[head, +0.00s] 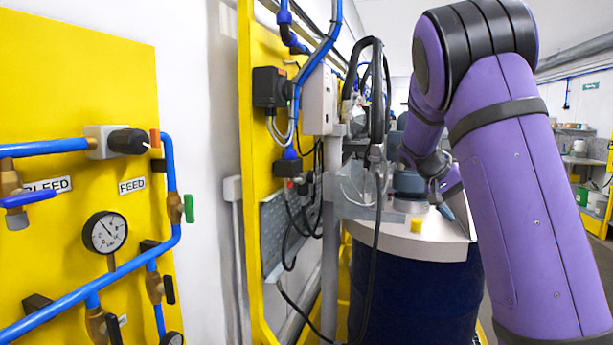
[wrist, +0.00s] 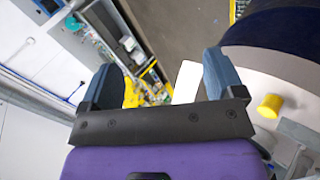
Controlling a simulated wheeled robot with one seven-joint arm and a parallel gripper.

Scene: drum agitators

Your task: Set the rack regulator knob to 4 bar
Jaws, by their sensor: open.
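A black cylindrical knob (head: 128,141) sticks out of a grey block on the yellow panel at the left of the head view; it looks like the regulator knob. A round white gauge (head: 105,232) with a black rim and needle is below it; its numbers are too small to read. My gripper (wrist: 160,82) is open and empty in the wrist view, its two blue-grey fingers wide apart. The knob is not in the wrist view.
Blue pipes (head: 95,285) with valve handles cross the panel, near FEED and BLEED labels. A yellow frame (head: 250,150) with hoses and boxes stands mid-view. A dark blue drum (head: 410,295) with a pale lid and yellow cap (head: 416,225) is beside it. A hanging black cable (head: 378,230) crosses before the drum.

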